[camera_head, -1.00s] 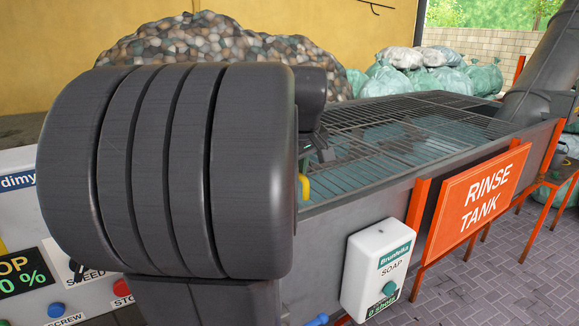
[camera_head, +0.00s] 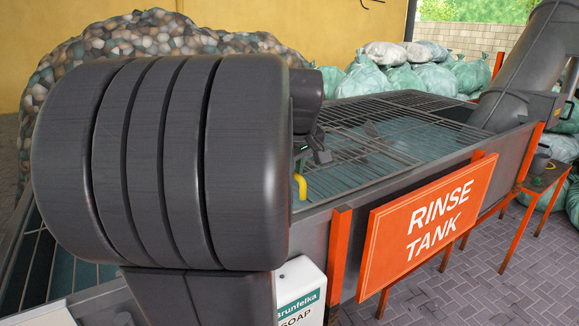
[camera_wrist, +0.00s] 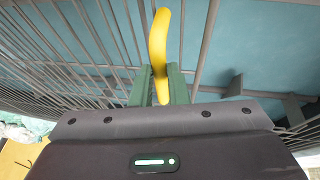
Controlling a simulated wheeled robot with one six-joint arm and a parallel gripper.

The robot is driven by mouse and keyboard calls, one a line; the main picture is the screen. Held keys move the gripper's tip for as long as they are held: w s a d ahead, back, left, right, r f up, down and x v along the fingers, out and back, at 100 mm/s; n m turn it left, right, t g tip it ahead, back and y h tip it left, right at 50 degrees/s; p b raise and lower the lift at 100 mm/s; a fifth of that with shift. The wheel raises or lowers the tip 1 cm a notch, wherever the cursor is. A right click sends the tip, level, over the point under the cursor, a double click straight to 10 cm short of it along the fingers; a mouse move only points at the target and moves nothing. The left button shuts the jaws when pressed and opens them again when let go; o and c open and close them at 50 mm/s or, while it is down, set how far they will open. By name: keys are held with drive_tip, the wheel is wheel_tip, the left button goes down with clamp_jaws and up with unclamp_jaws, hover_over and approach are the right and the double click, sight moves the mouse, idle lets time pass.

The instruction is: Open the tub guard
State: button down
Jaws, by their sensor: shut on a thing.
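The tub guard (camera_head: 385,120) is a grey bar grating over the blue water of the rinse tank (camera_head: 320,225). In the head view it appears to lie about level with the tank rim. A yellow handle (camera_head: 300,187) shows at its near side, partly hidden by my arm. In the wrist view the yellow handle (camera_wrist: 158,35) rises between the two green fingers of my gripper (camera_wrist: 160,80), which are shut on it. The guard's bars (camera_wrist: 90,45) spread behind the handle. My large dark arm link hides much of the guard's left part.
An orange RINSE TANK sign (camera_head: 427,222) and a white soap dispenser (camera_head: 300,290) are on the tank's front. A large grey pipe (camera_head: 520,70) enters the tank's far right end. Green sacks (camera_head: 410,75) and a heap of flakes (camera_head: 150,40) stand behind. Paved floor (camera_head: 470,290) is clear at front right.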

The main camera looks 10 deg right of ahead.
drive_tip(key=shift+d+r, duration=0.1)
drive_tip(key=shift+d, duration=0.1)
drive_tip(key=c, duration=1.4)
unclamp_jaws()
drive_tip(key=shift+a, duration=0.1)
drive_tip(key=v, duration=1.3)
drive_tip(key=shift+s+r+b, duration=0.2)
drive_tip(key=shift+r+b, duration=0.1)
drive_tip(key=shift+b, duration=0.15)
drive_tip(key=shift+a+f, duration=0.1)
